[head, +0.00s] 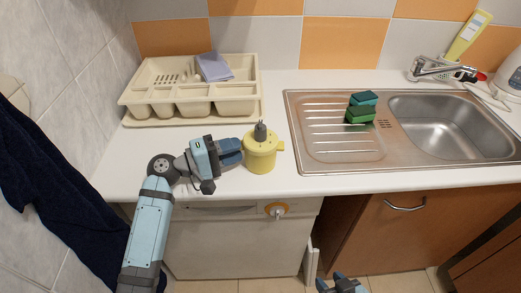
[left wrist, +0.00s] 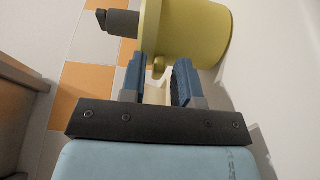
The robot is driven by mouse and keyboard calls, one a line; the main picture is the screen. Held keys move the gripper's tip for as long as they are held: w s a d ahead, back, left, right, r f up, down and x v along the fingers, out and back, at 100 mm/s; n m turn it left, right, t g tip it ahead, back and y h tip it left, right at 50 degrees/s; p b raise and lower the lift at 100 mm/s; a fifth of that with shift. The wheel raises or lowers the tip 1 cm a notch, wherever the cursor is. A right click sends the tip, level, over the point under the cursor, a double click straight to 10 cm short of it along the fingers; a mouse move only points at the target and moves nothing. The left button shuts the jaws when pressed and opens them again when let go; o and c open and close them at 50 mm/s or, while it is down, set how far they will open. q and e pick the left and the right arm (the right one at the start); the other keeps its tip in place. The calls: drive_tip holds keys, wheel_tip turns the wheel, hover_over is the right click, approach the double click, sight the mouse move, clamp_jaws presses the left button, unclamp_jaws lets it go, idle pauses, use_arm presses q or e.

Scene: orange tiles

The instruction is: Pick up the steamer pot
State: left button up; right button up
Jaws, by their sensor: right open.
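The steamer pot (head: 260,157) is pale yellow with a dark knob on its lid and stands upright near the counter's front edge. My left gripper (head: 240,148) is at the pot's left side, its fingers pointing right at it. In the left wrist view, the pot (left wrist: 200,35) fills the top, and a small yellow handle (left wrist: 158,67) lies between the spread fingers of my left gripper (left wrist: 158,80). The fingers look apart from the handle. My right gripper (head: 340,284) is open at the bottom edge, low in front of the cabinets, and only partly visible.
A cream dish rack (head: 150,97) with a grey-purple cloth (head: 214,67) stands behind left. A steel sink (head: 315,150) with green sponges (head: 360,113) is to the right. A dark towel (head: 50,190) hangs at the left wall. Narrow counter strips are clear around the pot.

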use_arm(q)
clamp_jaws()
wheel_tip(320, 180, up, 10)
idle(0.5)
drive_tip(key=shift+f, duration=3.95)
drive_tip(key=shift+f, duration=0.65)
